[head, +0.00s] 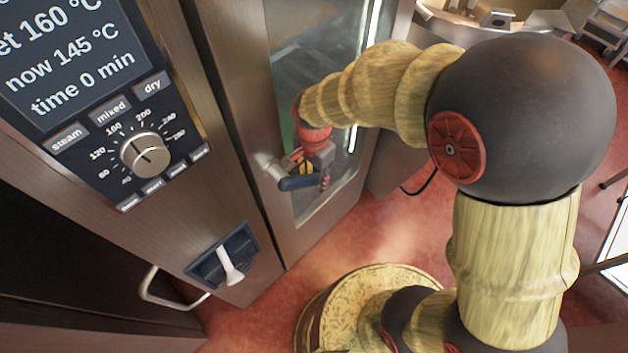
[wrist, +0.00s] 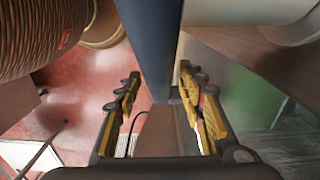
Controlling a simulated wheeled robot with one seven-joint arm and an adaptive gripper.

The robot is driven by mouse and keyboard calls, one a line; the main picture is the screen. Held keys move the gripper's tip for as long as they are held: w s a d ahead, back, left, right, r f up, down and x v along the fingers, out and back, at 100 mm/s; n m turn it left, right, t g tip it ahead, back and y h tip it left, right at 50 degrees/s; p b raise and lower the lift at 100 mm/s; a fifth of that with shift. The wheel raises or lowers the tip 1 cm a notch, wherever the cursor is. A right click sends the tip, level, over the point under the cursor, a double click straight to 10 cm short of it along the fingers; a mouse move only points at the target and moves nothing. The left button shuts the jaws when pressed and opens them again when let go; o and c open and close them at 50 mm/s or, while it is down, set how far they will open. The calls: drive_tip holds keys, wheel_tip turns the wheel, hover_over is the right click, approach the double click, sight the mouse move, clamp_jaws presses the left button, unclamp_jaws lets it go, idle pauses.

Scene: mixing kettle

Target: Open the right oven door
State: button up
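The right oven door (head: 345,205) is a steel-framed glass door to the right of the control panel in the head view. It looks flush with the panel, with no clear gap. Its dark blue handle (head: 296,183) sits on a metal mount near the door's left edge. My gripper (head: 308,170) is at the handle, partly hiding it and the glass. In the wrist view my gripper (wrist: 158,78) has its fingers apart, with the handle (wrist: 152,45) running between them. The right finger is close to the handle; a gap shows on the left. I cannot tell whether either finger touches.
The control panel (head: 160,200) has a display, a round knob (head: 145,155) and several buttons. Below it is a blue recess with a white lever (head: 230,265), and a metal loop handle (head: 152,290) is at lower left.

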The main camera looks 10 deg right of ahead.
drive_tip(key=shift+f, duration=0.75)
drive_tip(key=c, duration=0.3)
clamp_jaws()
